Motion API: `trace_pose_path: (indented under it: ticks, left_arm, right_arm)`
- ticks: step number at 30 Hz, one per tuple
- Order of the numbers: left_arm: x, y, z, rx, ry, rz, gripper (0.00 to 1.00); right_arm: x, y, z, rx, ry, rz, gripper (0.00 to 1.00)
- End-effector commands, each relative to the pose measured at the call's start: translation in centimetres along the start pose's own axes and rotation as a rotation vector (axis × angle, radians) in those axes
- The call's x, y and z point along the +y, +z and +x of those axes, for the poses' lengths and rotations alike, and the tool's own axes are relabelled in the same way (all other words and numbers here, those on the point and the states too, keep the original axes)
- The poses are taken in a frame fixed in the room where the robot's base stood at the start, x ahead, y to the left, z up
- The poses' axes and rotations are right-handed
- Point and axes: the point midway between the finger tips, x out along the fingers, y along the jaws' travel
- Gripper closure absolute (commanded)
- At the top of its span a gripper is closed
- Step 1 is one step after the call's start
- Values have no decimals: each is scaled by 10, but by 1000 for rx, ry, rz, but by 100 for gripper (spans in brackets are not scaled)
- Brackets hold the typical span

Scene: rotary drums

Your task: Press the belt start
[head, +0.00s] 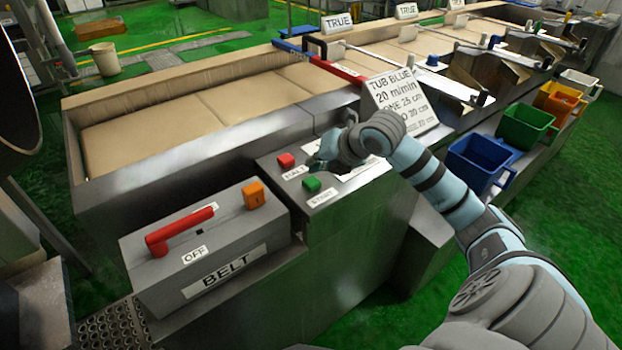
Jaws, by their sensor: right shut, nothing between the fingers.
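The control panel (350,186) on the machine's near side carries a red button (286,160) and a green button (312,184), each with a small white label. The green button's label (321,197) seems to read START. My right gripper (318,168) is shut and empty, with its tips just above and beside the green button; I cannot tell whether they touch anything. My right wrist hides part of the panel. To the left is a grey box (205,250) marked BELT, with a red lever (180,230) by an OFF label and an orange block (253,194).
A tan belt (190,120) runs behind the panel. A sign (400,95) reading TUB BLUE, 20 m/min stands behind my right wrist. Blue (480,165), green (527,125), orange (560,100) and white (580,82) tubs line the right side. Green floor is open at right.

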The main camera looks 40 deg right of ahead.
Motion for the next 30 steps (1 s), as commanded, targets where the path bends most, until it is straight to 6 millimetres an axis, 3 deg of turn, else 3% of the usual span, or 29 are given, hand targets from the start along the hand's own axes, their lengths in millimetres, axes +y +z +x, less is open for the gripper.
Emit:
trace_pose_path:
  ticks: [11,30]
  left_arm:
    - [-2,-3,-32,0,0,0,60]
    - [-2,-3,-31,0,0,0,60]
  right_arm:
    - [21,21,-29,-1,0,-1,100]
    - [21,21,-29,0,0,0,100]
